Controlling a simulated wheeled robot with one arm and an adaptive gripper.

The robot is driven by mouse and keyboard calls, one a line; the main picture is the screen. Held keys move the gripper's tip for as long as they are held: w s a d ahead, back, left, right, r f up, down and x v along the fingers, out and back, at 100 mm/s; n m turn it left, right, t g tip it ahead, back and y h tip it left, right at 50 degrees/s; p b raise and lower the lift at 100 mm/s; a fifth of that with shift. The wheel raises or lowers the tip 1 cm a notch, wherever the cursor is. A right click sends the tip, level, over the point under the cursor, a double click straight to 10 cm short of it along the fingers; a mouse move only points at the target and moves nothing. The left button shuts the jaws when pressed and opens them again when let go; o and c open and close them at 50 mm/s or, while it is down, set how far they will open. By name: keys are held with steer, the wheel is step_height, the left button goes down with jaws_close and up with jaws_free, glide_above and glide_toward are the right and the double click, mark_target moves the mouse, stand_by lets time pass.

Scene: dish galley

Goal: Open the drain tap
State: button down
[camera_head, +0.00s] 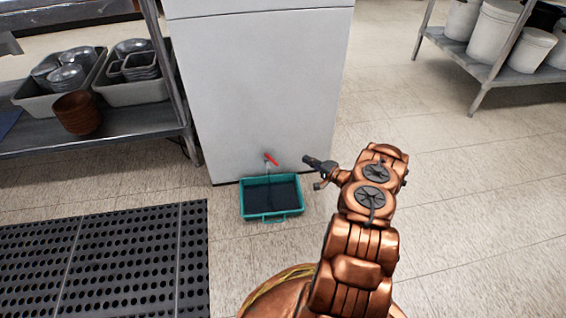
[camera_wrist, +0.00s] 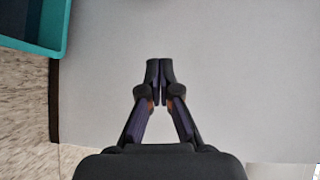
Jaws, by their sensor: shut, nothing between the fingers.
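The drain tap (camera_head: 270,159) has a red lever, slanted down to the right, low on the front of a white cabinet (camera_head: 262,80). A thin line runs down from it toward the tray; I cannot tell if it is water. A teal tray (camera_head: 272,216) with a dark inside stands on the floor below the tap. My gripper (camera_head: 308,160) is a little right of the lever, apart from it. In the wrist view my gripper (camera_wrist: 159,66) is shut and empty in front of the pale cabinet face. The tap does not show there; the tray's corner (camera_wrist: 58,45) does.
A black perforated mat (camera_head: 110,262) lies on the floor at left. A metal shelf (camera_head: 100,135) with tubs and bowls stands left of the cabinet. Another rack (camera_head: 470,70) with white bins is at the upper right. The tiled floor between cabinet and rack is clear.

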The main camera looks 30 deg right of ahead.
mark_target(271, 161)
steer(key=w+a+y+b, duration=0.1)
steer(key=w+a+b, duration=0.4)
steer(key=a, duration=0.4)
steer(key=shift+w+f+t, duration=0.3)
steer(key=shift+w+f, duration=0.1)
steer(key=shift+w, duration=0.1)
stand_by(0.3)
stand_by(0.4)
